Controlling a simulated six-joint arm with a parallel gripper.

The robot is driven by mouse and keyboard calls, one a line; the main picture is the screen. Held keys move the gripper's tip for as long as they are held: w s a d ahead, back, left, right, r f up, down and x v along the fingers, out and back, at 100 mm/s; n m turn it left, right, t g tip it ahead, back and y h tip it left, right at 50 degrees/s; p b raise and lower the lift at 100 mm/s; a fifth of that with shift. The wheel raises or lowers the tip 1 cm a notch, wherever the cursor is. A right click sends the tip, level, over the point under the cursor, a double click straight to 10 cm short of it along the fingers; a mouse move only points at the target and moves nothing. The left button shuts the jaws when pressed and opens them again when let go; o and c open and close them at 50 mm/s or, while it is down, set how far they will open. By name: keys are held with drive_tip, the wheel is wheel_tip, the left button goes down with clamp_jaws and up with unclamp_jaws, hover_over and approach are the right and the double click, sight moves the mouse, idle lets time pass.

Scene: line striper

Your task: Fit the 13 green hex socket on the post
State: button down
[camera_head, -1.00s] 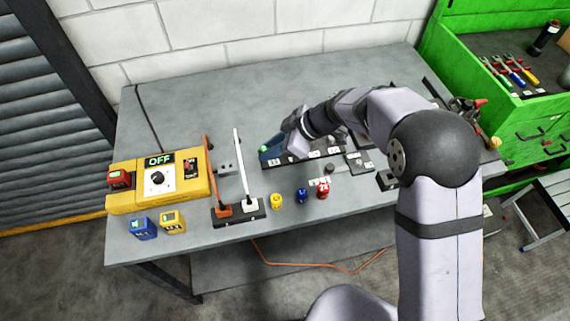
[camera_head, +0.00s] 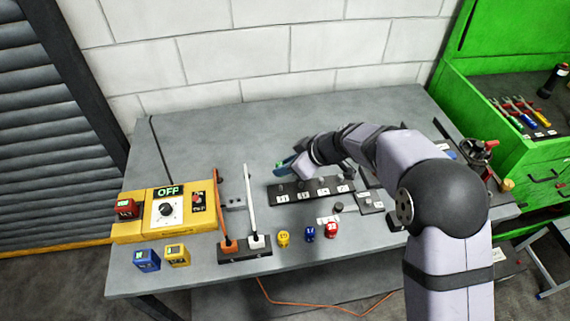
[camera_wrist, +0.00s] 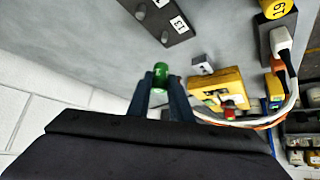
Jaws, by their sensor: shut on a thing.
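The green hex socket (camera_wrist: 160,75) is held between the fingertips of my gripper (camera_wrist: 160,84) in the wrist view. In the head view my gripper (camera_head: 284,165) is behind the left part of the black post rack (camera_head: 298,198), apart from it. The wrist view shows part of this rack (camera_wrist: 166,30) ahead of the socket, with grey posts (camera_wrist: 140,12) and a white label reading 13 (camera_wrist: 179,25). The post beside that label stands bare. The socket's far end does not touch the rack.
Yellow (camera_head: 283,238), blue (camera_head: 310,233) and red (camera_head: 331,229) sockets stand in front of the rack. A yellow control box (camera_head: 165,210) reading OFF and two upright levers (camera_head: 250,205) stand to the left. The back left of the table is clear.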

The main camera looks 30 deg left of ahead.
drive_tip(key=shift+f+b, duration=0.75)
drive_tip(key=shift+f, duration=1.3)
drive_tip(key=shift+f+b, duration=1.8)
drive_tip(key=shift+b, duration=0.9)
idle(0.8)
drive_tip(key=c, duration=1.2)
unclamp_jaws()
drive_tip(key=shift+d+r, duration=0.1)
drive_tip(key=shift+b+v, duration=0.4)
drive_tip(key=shift+v, duration=3)
